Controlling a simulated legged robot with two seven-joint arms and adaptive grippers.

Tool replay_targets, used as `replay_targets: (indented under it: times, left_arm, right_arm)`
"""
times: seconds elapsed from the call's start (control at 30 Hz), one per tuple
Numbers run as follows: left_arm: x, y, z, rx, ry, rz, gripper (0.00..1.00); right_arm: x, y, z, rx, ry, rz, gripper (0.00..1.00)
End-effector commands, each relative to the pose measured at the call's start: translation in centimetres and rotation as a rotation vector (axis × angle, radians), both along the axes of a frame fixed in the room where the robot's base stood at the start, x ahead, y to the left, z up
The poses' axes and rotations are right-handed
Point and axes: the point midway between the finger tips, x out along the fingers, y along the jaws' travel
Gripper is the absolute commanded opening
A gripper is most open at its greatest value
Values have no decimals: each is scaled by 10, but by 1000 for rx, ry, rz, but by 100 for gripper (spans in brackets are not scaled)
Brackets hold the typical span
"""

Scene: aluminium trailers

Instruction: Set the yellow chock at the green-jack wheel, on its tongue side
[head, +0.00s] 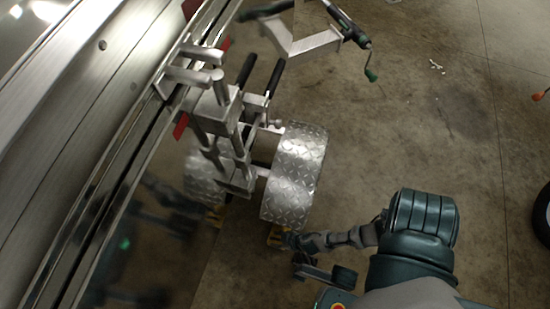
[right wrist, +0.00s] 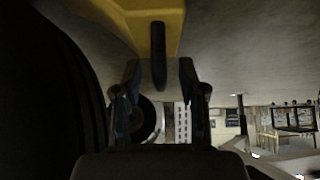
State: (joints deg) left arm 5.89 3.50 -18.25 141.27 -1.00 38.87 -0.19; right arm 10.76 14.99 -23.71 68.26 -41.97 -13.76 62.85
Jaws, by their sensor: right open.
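In the right wrist view the yellow chock (right wrist: 160,20) fills the top, with a dark handle (right wrist: 158,55) pointing at me. There my right gripper (right wrist: 158,75) is open, its fingers on either side of the handle, with gaps visible. A black tyre (right wrist: 55,90) stands close beside the chock at left. The green-handled jack (head: 370,74) is at top in the head view. My left gripper is out of view.
The shiny trailer side (head: 110,130) runs diagonally at left and mirrors the scene. A metal bracket assembly (head: 222,120) stands beside the fender. Another tyre (head: 543,215) is at the right edge. Concrete floor (head: 440,120) is clear between.

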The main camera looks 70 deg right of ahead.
Motion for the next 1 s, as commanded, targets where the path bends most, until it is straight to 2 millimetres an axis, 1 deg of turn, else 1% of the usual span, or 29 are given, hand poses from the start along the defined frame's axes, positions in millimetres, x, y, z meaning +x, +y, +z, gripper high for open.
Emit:
replay_targets:
  times: [0.13,0.17,0.2,0.27,0.3,0.33,0.67,1.0]
  left_arm:
    - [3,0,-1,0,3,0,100]
    - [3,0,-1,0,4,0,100]
    - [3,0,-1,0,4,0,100]
    - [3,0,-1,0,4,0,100]
    - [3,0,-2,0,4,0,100]
    - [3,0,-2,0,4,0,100]
    - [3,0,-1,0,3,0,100]
    - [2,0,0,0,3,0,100]
  right_arm:
    - [0,0,1,0,0,0,41]
    - [0,0,0,0,0,0,36]
    - [0,0,0,0,0,0,26]
    - [0,0,0,0,0,0,11]
    - [0,0,0,0,0,0,1]
    - [0,0,0,0,0,0,0]
    - [0,-1,0,-1,1,1,0]
    - [2,-15,1,-2,0,1,0]
